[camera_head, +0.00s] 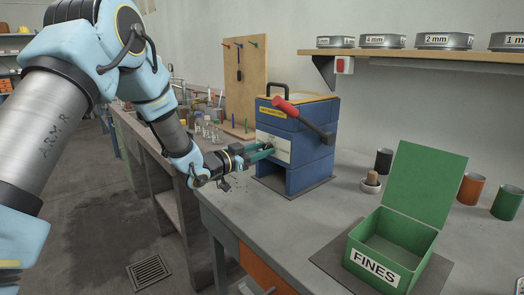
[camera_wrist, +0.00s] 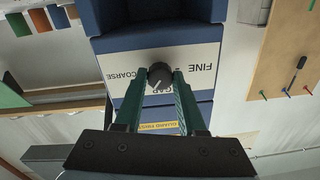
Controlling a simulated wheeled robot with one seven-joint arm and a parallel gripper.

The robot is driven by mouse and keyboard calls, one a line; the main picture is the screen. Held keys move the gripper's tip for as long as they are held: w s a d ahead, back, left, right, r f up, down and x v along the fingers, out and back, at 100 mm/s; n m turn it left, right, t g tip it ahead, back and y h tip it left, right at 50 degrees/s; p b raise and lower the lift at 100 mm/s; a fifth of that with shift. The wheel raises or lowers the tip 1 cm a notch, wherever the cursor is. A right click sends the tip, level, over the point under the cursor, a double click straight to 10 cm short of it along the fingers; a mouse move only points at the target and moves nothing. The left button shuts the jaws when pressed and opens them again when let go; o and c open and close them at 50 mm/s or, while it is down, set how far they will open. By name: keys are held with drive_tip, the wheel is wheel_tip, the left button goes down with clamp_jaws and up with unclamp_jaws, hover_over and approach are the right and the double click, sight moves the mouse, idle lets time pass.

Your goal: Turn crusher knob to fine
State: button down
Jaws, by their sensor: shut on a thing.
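The blue crusher (camera_head: 310,147) stands on the bench with a white panel on its front. In the wrist view the panel (camera_wrist: 205,48) appears upside down, with FINE at the right and COARSE at the left. The dark round knob (camera_wrist: 160,75) sits between these words; a pale mark shows on its lower-left part, toward the partly hidden word between the fingers. My gripper (camera_wrist: 161,74) has its green fingers shut on the knob, one on each side. In the head view my gripper (camera_head: 268,150) reaches the panel from the left and hides the knob.
A red-handled lever (camera_head: 303,116) slants down across the crusher's right side. An open green box marked FINES (camera_head: 373,267) stands at the front right. A small mortar (camera_head: 371,182) and several coloured cups stand behind it. Sieves (camera_head: 445,41) line the shelf above.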

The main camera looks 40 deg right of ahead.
idle(0.4)
drive_tip(key=n+p, duration=0.2)
drive_tip(key=n, duration=0.4)
drive_tip(key=shift+r+n, duration=0.1)
drive_tip(key=shift+n, duration=0.3)
drive_tip(key=n+p, duration=0.3)
drive_tip(key=n, duration=0.3)
drive_tip(key=n+p, duration=0.2)
drive_tip(key=n, duration=0.4)
drive_tip(key=shift+g, duration=0.3)
drive_tip(key=n+p, duration=0.1)
drive_tip(key=n, duration=0.5)
drive_tip(key=c, duration=0.5)
unclamp_jaws()
